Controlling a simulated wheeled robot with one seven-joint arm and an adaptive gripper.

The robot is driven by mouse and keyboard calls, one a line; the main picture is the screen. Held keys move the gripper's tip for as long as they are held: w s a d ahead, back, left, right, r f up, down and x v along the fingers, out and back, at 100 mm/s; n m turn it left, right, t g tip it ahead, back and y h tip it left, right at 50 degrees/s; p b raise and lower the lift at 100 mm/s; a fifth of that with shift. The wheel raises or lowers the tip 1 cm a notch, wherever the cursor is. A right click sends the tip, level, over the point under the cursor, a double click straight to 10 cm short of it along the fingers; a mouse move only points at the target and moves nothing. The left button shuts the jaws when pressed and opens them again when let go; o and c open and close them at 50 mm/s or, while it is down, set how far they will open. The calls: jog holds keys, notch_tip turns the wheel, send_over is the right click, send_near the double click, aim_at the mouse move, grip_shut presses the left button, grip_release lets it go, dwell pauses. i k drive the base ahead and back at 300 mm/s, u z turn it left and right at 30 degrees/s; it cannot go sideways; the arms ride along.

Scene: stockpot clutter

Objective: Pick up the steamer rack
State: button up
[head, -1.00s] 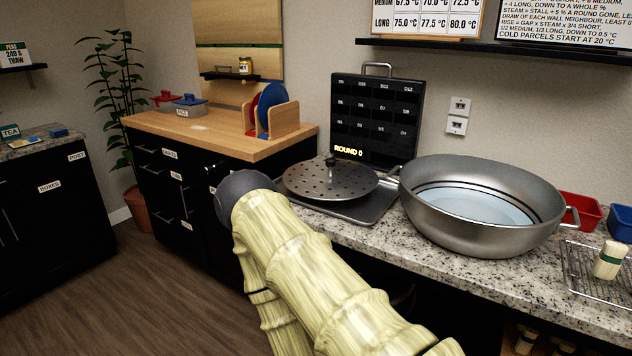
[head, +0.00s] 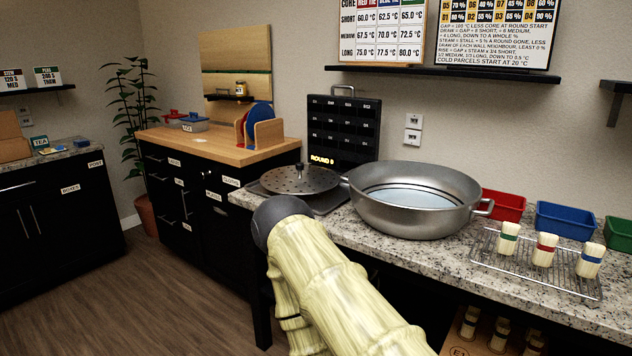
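The steamer rack (head: 291,180) looks to be the round grey perforated plate with a dark knob on top. It lies flat on a dark tray (head: 330,203) at the left end of the granite counter. The large metal stockpot (head: 415,222) stands just right of it, wide and open, with pale liquid inside. My pale ribbed arm with a dark rounded joint rises from the bottom, in front of the counter and below the rack in the picture. My gripper's fingers do not show.
A wire rack (head: 530,272) with several pale banded parcels stands at the counter's right. Red (head: 503,206), blue (head: 566,222) and green bins line the back. A black panel (head: 343,130) reading "ROUND 0" stands behind the tray. Open floor (head: 150,300) lies left.

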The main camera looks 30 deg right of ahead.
aim_at(300, 179)
jog(key=z, duration=0.85)
jog(key=i, duration=0.25)
